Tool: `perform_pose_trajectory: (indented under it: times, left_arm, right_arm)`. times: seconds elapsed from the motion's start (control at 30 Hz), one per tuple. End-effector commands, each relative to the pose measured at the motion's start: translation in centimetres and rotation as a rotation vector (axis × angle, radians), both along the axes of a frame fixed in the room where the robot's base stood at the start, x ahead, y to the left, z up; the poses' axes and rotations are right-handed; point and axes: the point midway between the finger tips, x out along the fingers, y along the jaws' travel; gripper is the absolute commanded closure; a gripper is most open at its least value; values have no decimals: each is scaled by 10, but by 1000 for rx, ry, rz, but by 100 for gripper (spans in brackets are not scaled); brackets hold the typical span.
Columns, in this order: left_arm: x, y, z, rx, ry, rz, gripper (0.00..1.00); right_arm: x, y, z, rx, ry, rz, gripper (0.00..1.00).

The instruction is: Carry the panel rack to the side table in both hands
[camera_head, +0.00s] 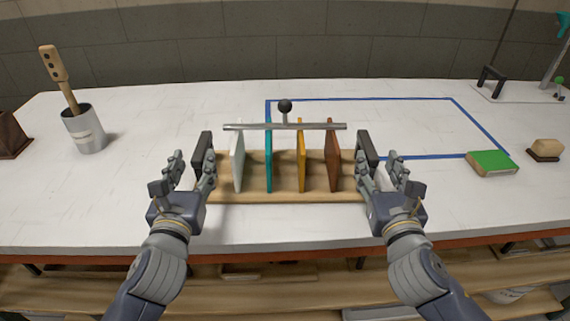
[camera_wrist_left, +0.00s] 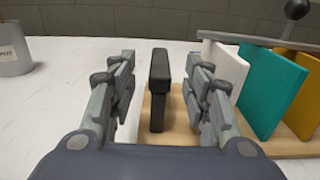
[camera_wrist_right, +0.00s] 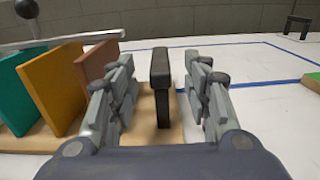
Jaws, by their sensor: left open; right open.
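The panel rack (camera_head: 285,195) is a wooden base on the white table, holding white, teal, yellow and brown panels upright under a grey bar with a black knob (camera_head: 285,106). Black handles stand at its left end (camera_head: 203,150) and right end (camera_head: 367,152). My left gripper (camera_head: 194,172) is open, its fingers either side of the left handle, which also shows in the left wrist view (camera_wrist_left: 159,90). My right gripper (camera_head: 384,174) is open, its fingers either side of the right handle, which also shows in the right wrist view (camera_wrist_right: 161,88). Neither gripper visibly clamps its handle.
A blue outlined rectangle (camera_head: 360,98) marks the table behind and right of the rack. A metal cup (camera_head: 84,130) with a wooden tool stands left. A green block (camera_head: 491,163) and a tan-topped brush (camera_head: 546,149) lie right. The side table is not identifiable.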

Motion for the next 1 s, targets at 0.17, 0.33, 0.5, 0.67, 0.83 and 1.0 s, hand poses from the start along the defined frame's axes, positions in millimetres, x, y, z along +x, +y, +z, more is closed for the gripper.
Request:
perform_pose_trajectory:
  times: [0.17,0.33,0.5,0.67,0.83,1.0]
  left_arm:
    - [35,1,1,-3,-1,1,55]
    - [61,1,0,-3,0,0,55]
    - [74,1,0,-2,0,0,55]
    - [78,1,0,-2,0,-1,55]
    - [78,1,0,-2,0,-1,55]
    - [77,1,0,-2,0,-1,84]
  right_arm:
    - [35,1,1,1,-2,-2,55]
    - [61,1,1,1,-1,-1,55]
    - [74,1,0,1,0,-1,55]
    - [78,2,0,1,0,0,55]
    - [78,2,0,1,0,0,55]
    - [77,2,0,1,0,0,84]
